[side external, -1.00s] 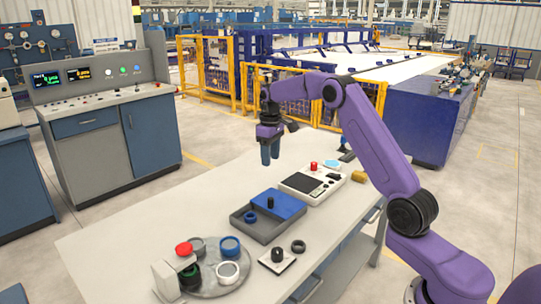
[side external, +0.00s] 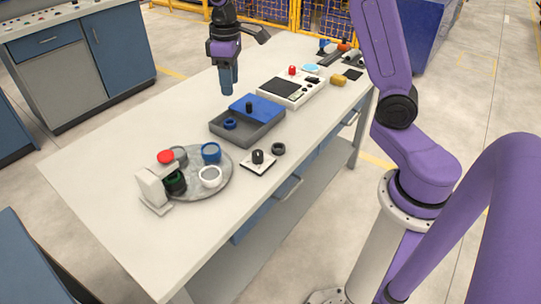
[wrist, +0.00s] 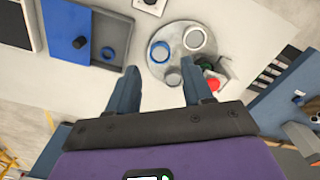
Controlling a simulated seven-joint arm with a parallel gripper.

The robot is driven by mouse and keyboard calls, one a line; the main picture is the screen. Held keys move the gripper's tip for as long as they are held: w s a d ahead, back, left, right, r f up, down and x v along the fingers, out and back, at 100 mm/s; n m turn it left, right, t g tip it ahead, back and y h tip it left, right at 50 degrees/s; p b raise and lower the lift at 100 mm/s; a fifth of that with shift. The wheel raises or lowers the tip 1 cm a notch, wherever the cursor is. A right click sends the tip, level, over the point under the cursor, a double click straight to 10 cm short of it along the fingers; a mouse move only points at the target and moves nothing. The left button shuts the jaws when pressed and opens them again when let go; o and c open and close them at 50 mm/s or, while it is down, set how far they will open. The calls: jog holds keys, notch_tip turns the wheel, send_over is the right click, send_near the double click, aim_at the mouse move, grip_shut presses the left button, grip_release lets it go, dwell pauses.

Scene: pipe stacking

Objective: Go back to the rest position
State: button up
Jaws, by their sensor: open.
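My gripper (side external: 228,92) points down above the table, behind and left of the blue-and-grey tray in the side external view. In the wrist view its two fingers (wrist: 159,68) are apart with nothing held between them. The grey round plate (side external: 192,194) carries a blue ring (side external: 210,152), a white ring (side external: 210,177) and a dark green-black piece (side external: 175,183). A small white plate with a black peg (side external: 258,157) and a loose black ring (side external: 278,149) lie beside it.
The tray (side external: 262,133) has a blue ring (side external: 229,124) in its grey part. A pale stand with a red top (side external: 165,157) rises at the round plate's edge. A white device with a red button (side external: 292,70) stands further back. The table's left part is clear.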

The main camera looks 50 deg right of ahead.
jog(key=s+a+n, duration=0.2)
jog(key=s+a, duration=0.1)
jog(key=s, duration=0.5)
jog(key=s+a+n, duration=0.1)
jog(key=s+a, duration=0.2)
jog(key=s, duration=0.6)
jog(key=s+d+f+n, duration=0.1)
jog(key=s, duration=0.6)
jog(key=s+d+f+n, duration=0.1)
jog(key=s+d+n, duration=0.1)
jog(key=s, duration=0.6)
jog(key=shift+s+f+n, duration=0.2)
jog(key=shift+f+n, duration=0.1)
